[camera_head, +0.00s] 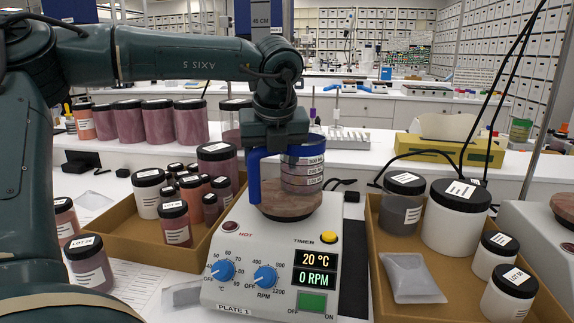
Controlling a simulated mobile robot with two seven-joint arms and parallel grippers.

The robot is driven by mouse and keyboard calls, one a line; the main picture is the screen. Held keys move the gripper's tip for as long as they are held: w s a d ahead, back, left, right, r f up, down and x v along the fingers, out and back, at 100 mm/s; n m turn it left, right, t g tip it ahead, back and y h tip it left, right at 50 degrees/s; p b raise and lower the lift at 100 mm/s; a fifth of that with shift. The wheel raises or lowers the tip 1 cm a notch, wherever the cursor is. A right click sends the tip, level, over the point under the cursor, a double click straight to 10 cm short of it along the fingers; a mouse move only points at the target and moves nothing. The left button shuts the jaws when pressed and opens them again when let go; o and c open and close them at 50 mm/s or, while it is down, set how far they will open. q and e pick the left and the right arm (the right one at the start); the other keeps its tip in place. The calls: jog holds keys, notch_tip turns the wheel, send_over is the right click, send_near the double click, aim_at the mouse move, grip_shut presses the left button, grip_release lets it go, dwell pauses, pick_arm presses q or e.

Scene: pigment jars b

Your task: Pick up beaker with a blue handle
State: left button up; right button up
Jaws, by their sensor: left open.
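The beaker (302,172) with a blue handle (254,178) stands upright on the round top of a hot plate (270,255) labelled PLATE 1, in the middle of the head view. It has a blue band near its rim and white markings on its side. My left gripper (275,146) points down over the beaker's rim on the handle side. It is open, and its fingertips are largely hidden, so I cannot tell whether they touch the beaker. My right gripper is not in view.
A cardboard tray (120,243) of pigment jars is left of the hot plate. Another tray (455,305) on the right holds white-bodied jars and a grey pouch (411,278). Large jars (157,124) line the shelf behind. Black cables hang at right.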

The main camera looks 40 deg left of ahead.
pick_arm(q)
jog(key=shift+f, duration=0.1)
grip_shut()
dwell(0.4)
